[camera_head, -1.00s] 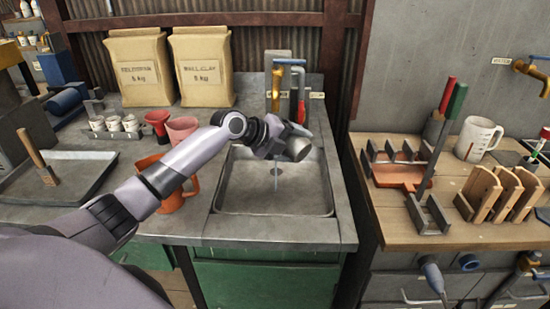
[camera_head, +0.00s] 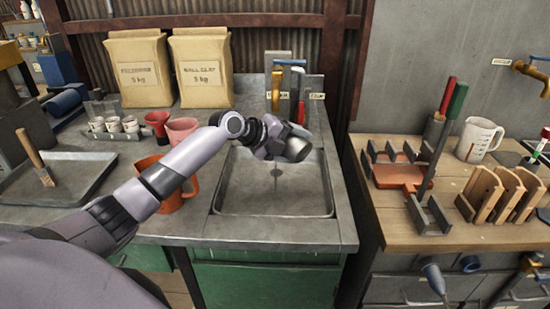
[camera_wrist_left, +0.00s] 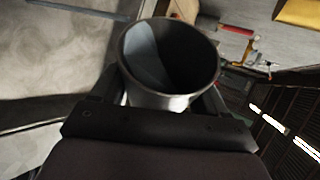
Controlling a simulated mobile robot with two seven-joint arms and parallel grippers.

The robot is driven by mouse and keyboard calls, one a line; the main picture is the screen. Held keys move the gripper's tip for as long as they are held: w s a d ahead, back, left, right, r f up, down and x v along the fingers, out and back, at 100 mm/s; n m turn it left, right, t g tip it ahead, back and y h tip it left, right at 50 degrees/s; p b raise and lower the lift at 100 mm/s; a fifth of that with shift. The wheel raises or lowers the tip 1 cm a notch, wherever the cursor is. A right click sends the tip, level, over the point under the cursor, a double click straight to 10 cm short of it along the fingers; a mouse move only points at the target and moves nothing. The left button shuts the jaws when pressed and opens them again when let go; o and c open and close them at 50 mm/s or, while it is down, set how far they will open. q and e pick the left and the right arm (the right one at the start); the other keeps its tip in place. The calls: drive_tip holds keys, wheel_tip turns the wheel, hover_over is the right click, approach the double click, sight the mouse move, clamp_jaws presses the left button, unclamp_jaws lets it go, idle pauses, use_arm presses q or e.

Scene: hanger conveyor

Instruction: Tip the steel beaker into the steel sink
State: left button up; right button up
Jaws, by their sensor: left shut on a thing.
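The steel beaker (camera_head: 297,149) is a grey metal cup, held tilted above the steel sink (camera_head: 290,205) near its back part. My left gripper (camera_head: 279,148) is shut on the beaker. In the left wrist view the beaker's round mouth (camera_wrist_left: 170,55) faces the camera, and the gripper's fingers (camera_wrist_left: 165,102) flank its body. A pale patch shows inside the beaker; I cannot tell whether it is liquid or a reflection. A small dark spot, probably the drain, shows in the basin below. No stream shows now. My right gripper is not in view.
An orange mug (camera_head: 176,188) stands left of the sink, under my left arm. Pink (camera_head: 181,130) and red (camera_head: 157,123) cups stand behind it. Upright tools and a tap (camera_head: 277,88) line the sink's back. A wooden bench (camera_head: 480,225) stands right, across a gap.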

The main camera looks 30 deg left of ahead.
use_arm(q)
drive_tip(key=shift+a+b, duration=0.1)
drive_tip(key=shift+b, duration=0.35)
drive_tip(key=shift+f, duration=0.1)
idle(0.6)
drive_tip(key=shift+a+f+n+h+b, duration=0.15)
drive_tip(key=shift+n+h+b, duration=0.35)
drive_tip(key=shift+b, duration=0.4)
idle(0.5)
drive_tip(key=shift+h+b, duration=0.3)
drive_tip(key=shift+b, duration=0.1)
drive_tip(key=shift+d+r+m+y+p, duration=0.3)
drive_tip(key=shift+r+m+y+p, duration=0.45)
drive_tip(key=shift+y+p, duration=0.45)
drive_tip(key=shift+d+f+m+y+p, duration=0.1)
drive_tip(key=shift+m+y+p, duration=0.35)
drive_tip(key=shift+y+p, duration=0.05)
drive_tip(key=shift+f, duration=0.1)
